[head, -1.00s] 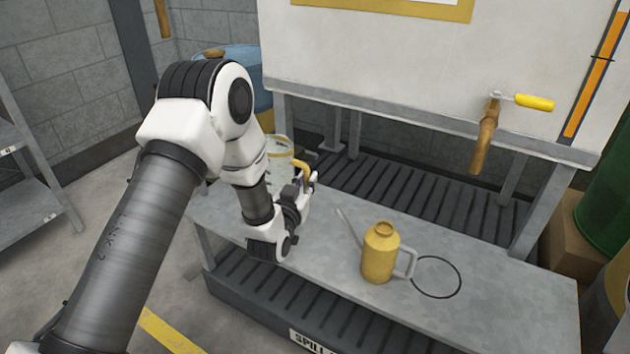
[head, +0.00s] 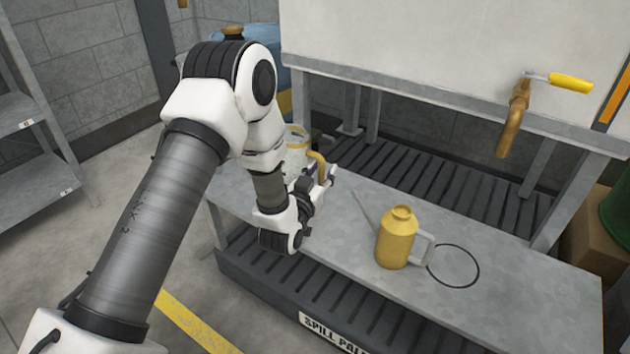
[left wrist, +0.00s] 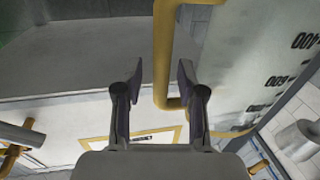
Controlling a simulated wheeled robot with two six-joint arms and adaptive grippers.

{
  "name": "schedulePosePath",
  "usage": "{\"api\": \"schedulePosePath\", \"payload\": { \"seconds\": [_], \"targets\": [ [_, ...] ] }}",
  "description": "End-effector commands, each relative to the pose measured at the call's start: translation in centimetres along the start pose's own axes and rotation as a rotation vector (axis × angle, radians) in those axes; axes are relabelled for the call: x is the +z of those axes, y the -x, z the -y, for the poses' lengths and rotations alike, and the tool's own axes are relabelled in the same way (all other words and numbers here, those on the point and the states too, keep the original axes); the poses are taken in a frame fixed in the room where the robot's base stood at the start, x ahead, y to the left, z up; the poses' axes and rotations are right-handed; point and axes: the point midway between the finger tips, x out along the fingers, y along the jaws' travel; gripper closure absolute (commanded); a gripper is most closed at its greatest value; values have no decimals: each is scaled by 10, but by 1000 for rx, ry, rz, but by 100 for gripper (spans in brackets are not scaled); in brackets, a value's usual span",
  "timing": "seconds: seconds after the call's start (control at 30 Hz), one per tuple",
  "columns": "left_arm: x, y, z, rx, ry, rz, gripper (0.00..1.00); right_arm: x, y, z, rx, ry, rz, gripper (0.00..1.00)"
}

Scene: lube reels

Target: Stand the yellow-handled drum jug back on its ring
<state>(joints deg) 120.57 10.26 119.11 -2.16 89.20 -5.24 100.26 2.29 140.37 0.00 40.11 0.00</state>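The drum jug (head: 297,152) is clear with a yellow rim and stands at the left end of the bench, partly hidden behind my left arm. Its yellow handle (head: 317,158) shows beside my left gripper (head: 328,176). In the left wrist view, the two fingers (left wrist: 160,78) are open and apart, with the yellow handle (left wrist: 161,50) showing between them; contact is not visible. The jug's clear wall (left wrist: 250,60) with dark graduation marks is at the right there. A black ring (head: 453,265) is drawn on the bench, empty. My right gripper is out of view.
A yellow oil can (head: 397,238) with a thin spout and pale handle stands on the bench (head: 540,285), left of the ring. A brass tap (head: 513,120) with a yellow lever hangs from the white tank above. A slatted spill pallet (head: 300,300) lies below the bench.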

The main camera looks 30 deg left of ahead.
Motion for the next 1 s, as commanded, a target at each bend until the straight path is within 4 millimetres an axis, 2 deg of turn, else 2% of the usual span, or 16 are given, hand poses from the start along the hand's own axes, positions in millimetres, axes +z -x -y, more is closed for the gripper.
{"api": "schedulePosePath", "payload": {
  "seconds": [0.17,0.33,0.5,0.63,1.0],
  "targets": [
    [-1,37,0,0,0,10,61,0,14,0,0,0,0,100],
    [-1,82,0,0,0,10,61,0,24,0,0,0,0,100],
    [0,111,0,1,0,7,61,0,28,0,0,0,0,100],
    [0,118,0,0,0,3,61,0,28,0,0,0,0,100],
    [0,117,0,0,0,3,61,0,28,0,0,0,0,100]
  ]
}}
